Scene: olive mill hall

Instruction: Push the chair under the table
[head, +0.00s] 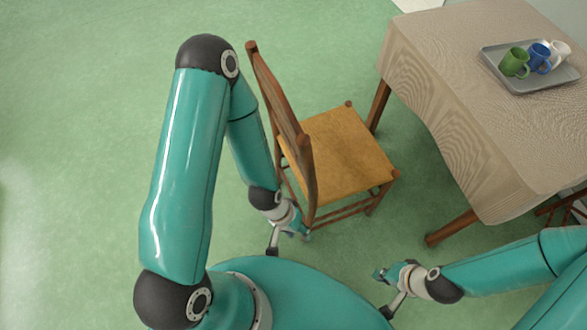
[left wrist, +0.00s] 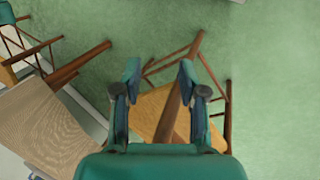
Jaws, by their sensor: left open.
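The wooden chair (head: 345,155) has a brown frame and a tan seat. It stands upright on the floor, its back to the left and its seat facing the table (head: 455,110), with a gap between seat and table. My left gripper (head: 303,235) is low by the near post of the chair's back. In the left wrist view its open fingers (left wrist: 158,75) have a chair post (left wrist: 173,110) running between or just beyond them; I cannot tell whether they touch. My right gripper (head: 381,275) is apart from the chair, nearer me; its jaw state is unclear.
A grey tray (head: 530,86) with a green mug (head: 514,62), a blue mug (head: 539,57) and a white mug (head: 560,50) stands on the cloth-covered table. A table leg (head: 450,228) reaches the floor right of the chair. The green floor left of the chair is clear.

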